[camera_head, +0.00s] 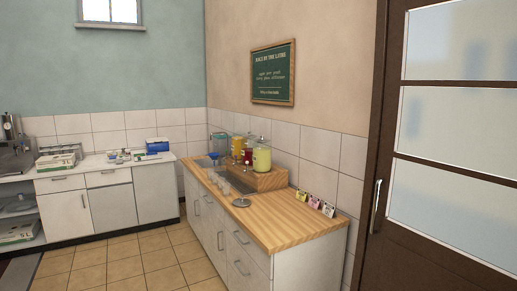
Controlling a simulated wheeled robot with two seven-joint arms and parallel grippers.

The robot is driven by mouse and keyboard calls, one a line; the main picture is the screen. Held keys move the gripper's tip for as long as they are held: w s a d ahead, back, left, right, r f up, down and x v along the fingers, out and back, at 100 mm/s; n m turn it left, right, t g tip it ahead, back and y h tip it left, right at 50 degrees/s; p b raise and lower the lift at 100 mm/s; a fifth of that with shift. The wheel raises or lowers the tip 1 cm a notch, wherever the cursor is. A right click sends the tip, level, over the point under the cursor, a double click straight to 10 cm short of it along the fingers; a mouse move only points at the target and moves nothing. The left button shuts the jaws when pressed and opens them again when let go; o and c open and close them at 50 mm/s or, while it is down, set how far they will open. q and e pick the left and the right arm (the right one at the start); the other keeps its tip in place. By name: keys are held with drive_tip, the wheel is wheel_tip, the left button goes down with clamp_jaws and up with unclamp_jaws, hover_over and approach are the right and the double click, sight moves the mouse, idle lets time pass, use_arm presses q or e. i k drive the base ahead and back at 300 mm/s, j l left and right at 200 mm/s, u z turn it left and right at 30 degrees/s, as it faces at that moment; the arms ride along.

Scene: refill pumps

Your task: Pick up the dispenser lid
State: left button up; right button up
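A small round grey disc (241,203), which looks like the dispenser lid, lies flat near the front edge of the wooden countertop (285,225). Behind it stand several drink dispensers on a wooden riser (270,179). The nearest dispenser (262,158) holds yellow liquid; a red one (248,155) and another yellowish one are partly hidden behind it. I cannot tell which dispenser the disc belongs to. Neither of my grippers shows in the head view.
Clear glasses (222,184) stand left of the disc. Several small coloured cards (314,202) stand at the counter's right. Bare wood lies between. A white counter (105,165) with small items is at the left, a door (440,150) at the right. Tiled floor (130,262) is open.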

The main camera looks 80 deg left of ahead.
sight(241, 202)
drive_tip(key=u, duration=2.9)
